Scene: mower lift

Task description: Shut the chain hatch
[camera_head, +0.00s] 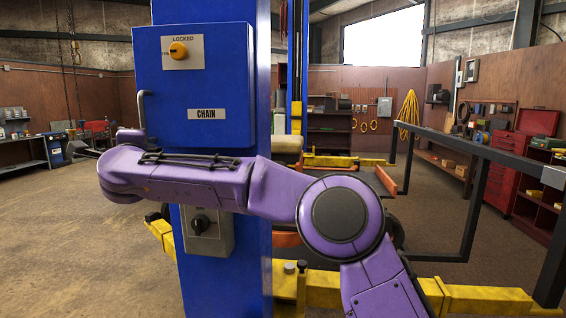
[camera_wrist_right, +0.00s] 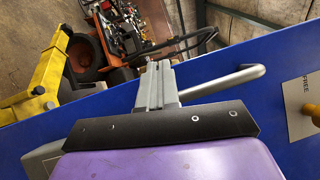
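The chain hatch (camera_head: 215,75) is a blue panel on the blue post, with a CHAIN label and a yellow knob (camera_head: 178,50) under the word LOCKED. Its grey bar handle (camera_head: 141,108) is at the panel's left edge, its lower end hidden behind my purple right arm. The handle also shows in the right wrist view (camera_wrist_right: 230,82), close beside my right gripper (camera_wrist_right: 155,75). The gripper's grey fingers look together with nothing visible between them. I cannot tell whether the hatch stands ajar. My left gripper is out of view.
A grey box with a black rotary switch (camera_head: 200,222) is on the post (camera_head: 225,285) below the hatch. Yellow lift arms (camera_head: 480,298) lie low around the post, with a dark rail frame (camera_head: 470,200) at right. The floor (camera_head: 70,240) at left is clear.

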